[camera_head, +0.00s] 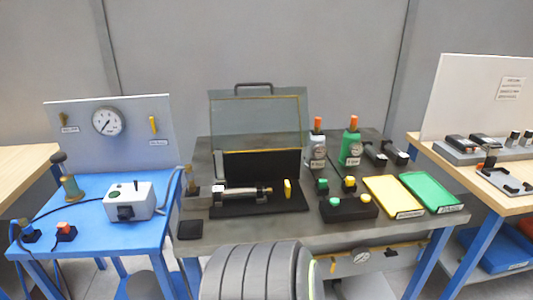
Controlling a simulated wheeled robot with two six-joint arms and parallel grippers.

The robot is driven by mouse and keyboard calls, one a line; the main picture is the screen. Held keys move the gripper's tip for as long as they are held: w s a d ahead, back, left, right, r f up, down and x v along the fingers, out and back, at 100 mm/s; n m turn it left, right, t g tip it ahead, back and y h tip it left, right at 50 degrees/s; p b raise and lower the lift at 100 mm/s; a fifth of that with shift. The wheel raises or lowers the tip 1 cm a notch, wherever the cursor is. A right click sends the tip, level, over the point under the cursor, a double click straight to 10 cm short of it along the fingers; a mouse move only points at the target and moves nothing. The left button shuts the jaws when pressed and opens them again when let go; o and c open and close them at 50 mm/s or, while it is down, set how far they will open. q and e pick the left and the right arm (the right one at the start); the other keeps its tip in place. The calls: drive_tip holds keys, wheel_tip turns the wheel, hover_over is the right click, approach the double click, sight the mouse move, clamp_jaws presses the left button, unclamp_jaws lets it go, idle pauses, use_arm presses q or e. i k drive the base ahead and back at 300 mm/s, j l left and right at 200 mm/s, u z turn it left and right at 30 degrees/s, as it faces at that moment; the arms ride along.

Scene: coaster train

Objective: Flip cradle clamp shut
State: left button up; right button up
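The cradle is on a black base (230,211) on the dark middle table, in front of a clear-lidded case. A silver and dark cylindrical part (240,193) lies across it. A small yellow upright piece (288,189), which looks like the clamp lever, stands at the right end of the base. It is too small to tell how the clamp sits against the part. Neither of my grippers shows in the head view.
The case lid (257,119) stands raised behind the cradle. A black pad (190,229) lies front left. Bottles (351,147), a yellow tray (394,196) and a green tray (431,192) are to the right. A blue table (95,240) with a gauge panel stands left.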

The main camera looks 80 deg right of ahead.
sight(219, 152)
drive_tip(key=z, duration=2.5)
drive_tip(key=i+l, duration=0.15)
drive_tip(key=l, duration=0.2)
drive_tip(key=i+l, duration=0.2)
drive_tip(key=l, duration=0.15)
drive_tip(key=i+l, duration=0.15)
drive_tip(key=l, duration=0.2)
drive_tip(key=i+l, duration=0.2)
drive_tip(key=l, duration=0.15)
drive_tip(key=i+l, duration=0.15)
drive_tip(key=l, duration=0.2)
drive_tip(key=j+u, duration=0.05)
